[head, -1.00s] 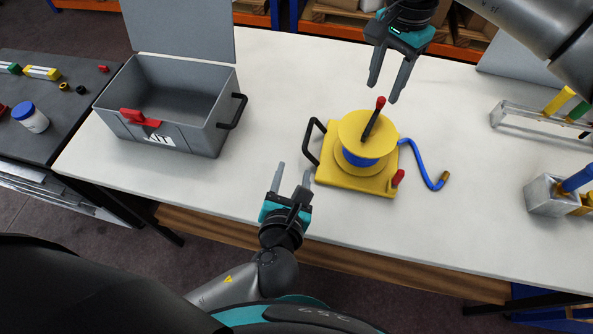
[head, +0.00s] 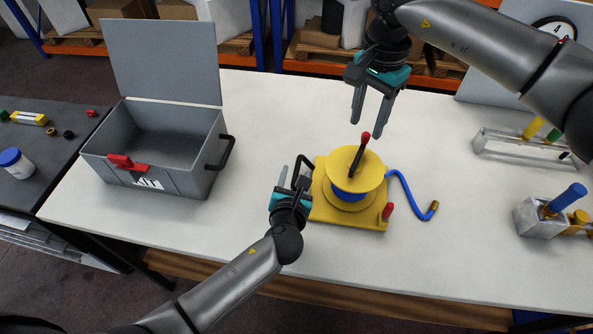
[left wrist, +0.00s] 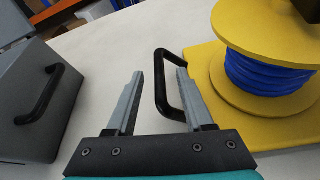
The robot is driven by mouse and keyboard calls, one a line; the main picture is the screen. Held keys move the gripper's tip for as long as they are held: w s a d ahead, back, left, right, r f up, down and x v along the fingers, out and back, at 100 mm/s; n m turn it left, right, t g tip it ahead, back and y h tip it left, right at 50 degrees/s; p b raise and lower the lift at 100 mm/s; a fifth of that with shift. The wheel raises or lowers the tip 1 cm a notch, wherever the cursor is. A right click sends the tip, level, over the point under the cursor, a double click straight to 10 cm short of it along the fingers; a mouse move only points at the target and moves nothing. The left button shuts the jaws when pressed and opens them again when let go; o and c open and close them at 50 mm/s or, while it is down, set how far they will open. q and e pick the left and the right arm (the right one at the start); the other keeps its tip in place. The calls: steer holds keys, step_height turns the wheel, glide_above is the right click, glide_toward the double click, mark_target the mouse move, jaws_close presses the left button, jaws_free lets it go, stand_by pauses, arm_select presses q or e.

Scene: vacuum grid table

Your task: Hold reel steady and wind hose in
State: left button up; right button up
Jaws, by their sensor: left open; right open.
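The yellow reel (head: 352,180) stands on its yellow base plate (head: 345,217) on the white table, with blue hose wound on its drum. A crank with a red knob (head: 365,136) sticks up from its top. The loose blue hose (head: 408,190) curves out to the right and ends in a brass tip. My left gripper (head: 291,181) is open at the black side handle (head: 304,172); in the left wrist view the handle (left wrist: 160,80) shows between the open fingers (left wrist: 158,85), and I cannot tell if they touch it. My right gripper (head: 370,117) is open above the crank knob, apart from it.
An open grey case (head: 190,179) with a red latch and black handle stands left of the reel. A metal rack (head: 500,146) and a grey block with a blue-handled tool (head: 540,217) are at right. The table between case and reel is clear.

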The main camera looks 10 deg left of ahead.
mark_target(357, 158)
arm_select(q)
steer(key=shift+x, duration=1.05)
jaws_close()
stand_by(0.5)
arm_select(e)
steer(key=shift+c, duration=0.4)
step_height(357, 158, down, 10)
steer(key=n, duration=0.4)
stand_by(0.5)
